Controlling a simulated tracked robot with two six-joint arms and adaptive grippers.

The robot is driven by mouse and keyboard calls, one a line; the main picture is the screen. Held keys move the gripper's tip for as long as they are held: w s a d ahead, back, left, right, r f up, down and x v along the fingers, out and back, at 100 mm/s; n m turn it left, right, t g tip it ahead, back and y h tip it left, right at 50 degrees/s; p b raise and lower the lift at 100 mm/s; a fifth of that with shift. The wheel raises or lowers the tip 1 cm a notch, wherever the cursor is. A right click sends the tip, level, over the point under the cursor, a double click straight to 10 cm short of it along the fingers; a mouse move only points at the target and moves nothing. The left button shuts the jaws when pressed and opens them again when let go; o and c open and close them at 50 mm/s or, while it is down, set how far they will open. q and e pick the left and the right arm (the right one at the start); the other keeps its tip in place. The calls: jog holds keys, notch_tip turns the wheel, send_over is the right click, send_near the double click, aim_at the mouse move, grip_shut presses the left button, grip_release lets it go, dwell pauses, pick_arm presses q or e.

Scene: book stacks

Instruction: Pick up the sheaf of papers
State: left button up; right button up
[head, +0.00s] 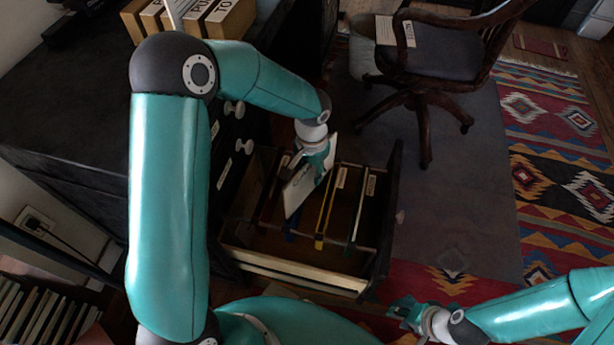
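The sheaf of papers (296,194) is a white, thin, flat stack, tilted in the open file drawer at the middle of the head view. My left gripper (320,171) reaches down over the drawer. Its fingers are at the upper part of the papers and appear closed on them. The lower end of the papers is down among the hanging files, and part of them is hidden by the gripper. My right gripper (404,310) is at the lower right, outside the drawer and away from the papers. Its finger opening is too small to judge.
The open drawer (292,272) holds hanging files with yellow (325,215) and green (357,212) edges. A dark cabinet (70,130) stands left. A wooden swivel chair (440,55) with paper on it (395,31) is behind. Patterned rug (560,160) lies clear at right.

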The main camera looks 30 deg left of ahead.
pick_arm(q)
jog(key=shift+f, duration=0.25)
dwell(0.6)
grip_shut()
